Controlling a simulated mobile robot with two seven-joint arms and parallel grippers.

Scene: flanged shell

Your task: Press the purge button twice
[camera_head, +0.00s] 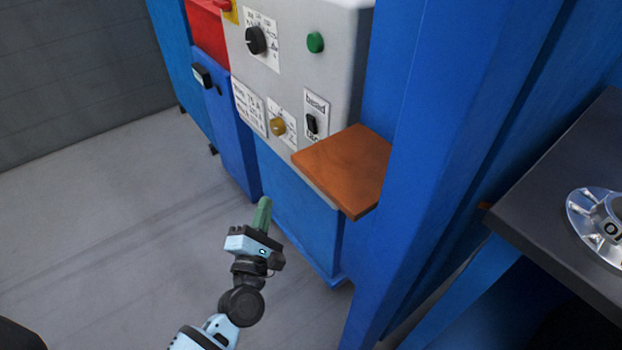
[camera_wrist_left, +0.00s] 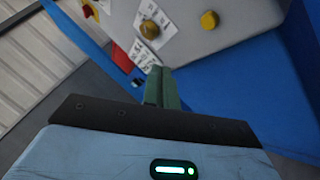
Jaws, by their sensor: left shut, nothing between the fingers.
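A grey control panel (camera_head: 291,75) carries a green round button (camera_head: 315,42) near its top and a brass-coloured round button or knob (camera_head: 278,125) beside a small label lower down. No purge lettering is readable, so I cannot tell which is the purge button. My left gripper (camera_head: 264,203) has green fingers, shut and empty, pointing up below the panel and apart from it. In the left wrist view the shut fingers (camera_wrist_left: 161,72) point toward the panel, with two yellowish round controls (camera_wrist_left: 209,20) beyond. My right gripper is not in view.
A black rotary knob (camera_head: 255,40) and a black switch (camera_head: 311,124) are also on the panel. A brown shelf (camera_head: 345,168) juts out at its lower right. A blue column (camera_head: 440,130) stands right of it. Grey floor (camera_head: 110,240) is clear at left.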

